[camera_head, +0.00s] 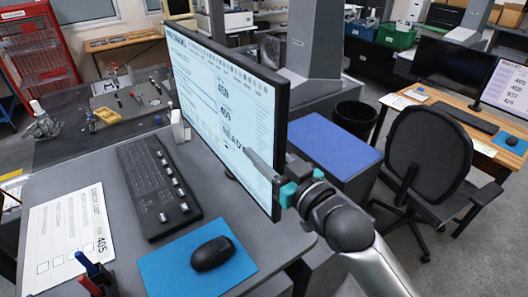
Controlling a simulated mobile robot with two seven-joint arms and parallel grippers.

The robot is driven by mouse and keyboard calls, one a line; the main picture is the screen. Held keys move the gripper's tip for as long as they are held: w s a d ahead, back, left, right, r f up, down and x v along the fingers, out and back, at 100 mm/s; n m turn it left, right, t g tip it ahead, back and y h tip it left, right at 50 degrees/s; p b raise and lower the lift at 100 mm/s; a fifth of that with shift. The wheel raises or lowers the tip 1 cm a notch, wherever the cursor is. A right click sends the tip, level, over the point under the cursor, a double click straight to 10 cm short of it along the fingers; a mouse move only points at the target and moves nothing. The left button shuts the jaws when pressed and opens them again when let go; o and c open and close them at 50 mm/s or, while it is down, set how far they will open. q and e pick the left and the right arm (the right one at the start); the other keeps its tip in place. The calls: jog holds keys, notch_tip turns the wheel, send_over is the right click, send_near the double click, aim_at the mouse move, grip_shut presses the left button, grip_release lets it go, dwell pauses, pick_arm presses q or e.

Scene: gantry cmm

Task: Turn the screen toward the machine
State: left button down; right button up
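The screen (225,95) is a wide black-framed monitor on the grey desk. Its lit face shows text and numbers and is turned to the left and toward me. My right gripper (272,170), with teal parts at its base, is at the screen's lower right edge. One grey finger lies across the front of the screen; the other finger is hidden, apparently behind the edge. I cannot tell whether they clamp it. The machine's grey column (314,40) rises behind the screen. My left gripper is not in view.
On the desk are a black keyboard or control panel (158,185), a mouse (213,254) on a blue mat (165,270), a printed sheet (68,235) and red and blue handles (92,270). A blue-topped box (335,148), bin (355,118) and chair (428,150) stand at right.

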grip_shut()
dwell(1.1)
